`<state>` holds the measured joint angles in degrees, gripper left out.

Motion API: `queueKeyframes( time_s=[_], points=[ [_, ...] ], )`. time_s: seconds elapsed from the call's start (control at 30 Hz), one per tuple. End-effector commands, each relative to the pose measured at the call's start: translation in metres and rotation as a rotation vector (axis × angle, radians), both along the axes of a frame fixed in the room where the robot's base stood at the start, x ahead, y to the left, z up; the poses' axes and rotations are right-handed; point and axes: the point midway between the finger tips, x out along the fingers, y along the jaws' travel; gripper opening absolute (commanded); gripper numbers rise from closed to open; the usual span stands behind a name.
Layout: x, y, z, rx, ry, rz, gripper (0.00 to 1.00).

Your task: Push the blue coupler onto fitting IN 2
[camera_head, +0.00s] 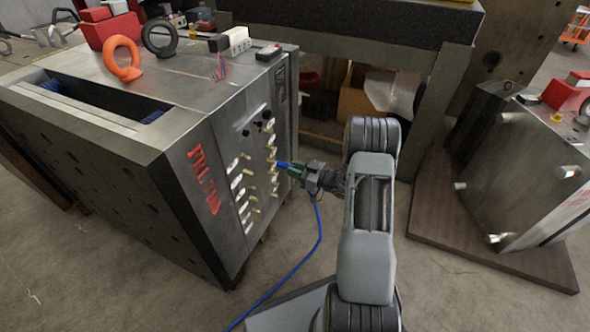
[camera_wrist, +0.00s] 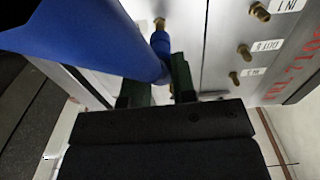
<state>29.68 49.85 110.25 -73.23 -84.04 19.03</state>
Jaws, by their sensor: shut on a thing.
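The blue coupler (camera_head: 284,165) is held in my gripper (camera_head: 291,169) at the right-hand column of brass fittings on the steel mould base. In the wrist view the coupler (camera_wrist: 160,44) points at a brass fitting (camera_wrist: 160,23), nearly in line with it. Its tip appears at or against the fitting; I cannot tell how far it is on. My gripper (camera_wrist: 157,84) is shut on the coupler, with a green finger on each side. The label of this fitting is hidden, so I cannot confirm it is IN 2. A neighbouring label (camera_wrist: 287,5) reads IN 1.
The mould base (camera_head: 180,150) carries several other fittings close by, with red lettering beside them. A blue hose (camera_head: 319,235) hangs to the floor and fills much of the wrist view's upper left. A workbench (camera_head: 440,100) stands behind my arm; another mould (camera_head: 525,180) is at right.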

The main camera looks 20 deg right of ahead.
Motion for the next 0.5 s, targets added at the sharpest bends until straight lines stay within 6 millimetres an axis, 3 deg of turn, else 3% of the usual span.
queueKeyframes(
  time_s=[0.5],
  points=[
    [0.0031,0.0025,0.0003,0.001,-0.001,0.000,0.00]
  ],
)
